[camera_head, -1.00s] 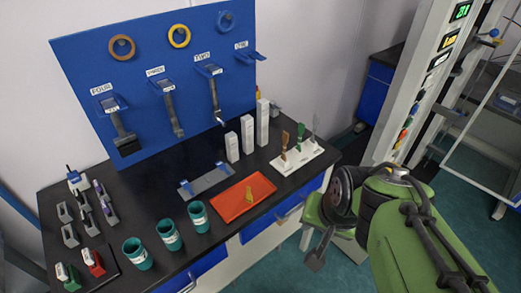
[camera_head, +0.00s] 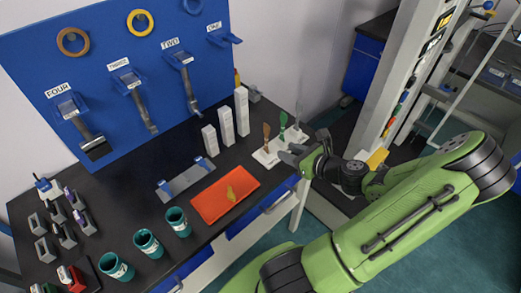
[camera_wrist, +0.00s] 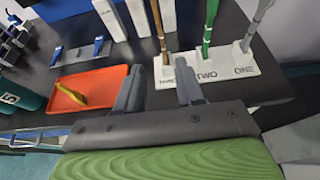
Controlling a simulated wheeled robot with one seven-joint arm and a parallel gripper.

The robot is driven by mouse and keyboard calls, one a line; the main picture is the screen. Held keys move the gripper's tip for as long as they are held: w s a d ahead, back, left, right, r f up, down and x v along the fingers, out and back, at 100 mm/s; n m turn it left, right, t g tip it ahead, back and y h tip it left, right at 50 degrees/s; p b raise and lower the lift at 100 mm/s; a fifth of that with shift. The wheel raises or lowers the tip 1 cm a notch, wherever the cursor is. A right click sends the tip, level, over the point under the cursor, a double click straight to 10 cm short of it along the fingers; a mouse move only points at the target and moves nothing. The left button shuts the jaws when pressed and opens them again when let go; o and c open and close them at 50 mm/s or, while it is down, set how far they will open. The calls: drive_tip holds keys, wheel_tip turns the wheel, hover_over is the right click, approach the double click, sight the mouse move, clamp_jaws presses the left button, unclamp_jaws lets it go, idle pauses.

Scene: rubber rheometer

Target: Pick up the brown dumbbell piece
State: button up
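The brown dumbbell piece (camera_head: 266,132) stands upright at the left end of a white stand (camera_head: 264,157), beside a green piece (camera_head: 283,125) and a grey piece (camera_head: 298,115). In the wrist view the brown piece (camera_wrist: 159,30) rises from the stand's slot whose label is partly hidden by a finger; the slots marked TWO and ONE hold the green piece (camera_wrist: 208,30) and the grey piece (camera_wrist: 257,25). My gripper (camera_head: 286,152) is at the stand's front right side. In the wrist view its fingers (camera_wrist: 159,66) are apart, with nothing between them, short of the brown piece.
An orange tray (camera_head: 207,212) with a yellow piece (camera_head: 231,193) lies left of the stand. Several white blocks (camera_head: 227,127) stand behind it. Teal cups (camera_head: 148,244) line the front edge. A blue board (camera_head: 105,40) with hanging tools stands behind the black bench.

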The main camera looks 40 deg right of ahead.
sight(267, 142)
drive_tip(key=x, duration=0.4)
drive_tip(key=b+x, duration=0.1)
drive_tip(key=x, duration=0.6)
drive_tip(key=shift+w+d+f+b, duration=0.15)
drive_tip(key=shift+w+d+b, duration=0.1)
drive_tip(key=shift+w+b, duration=0.1)
drive_tip(key=shift+s, duration=0.15)
clamp_jaws()
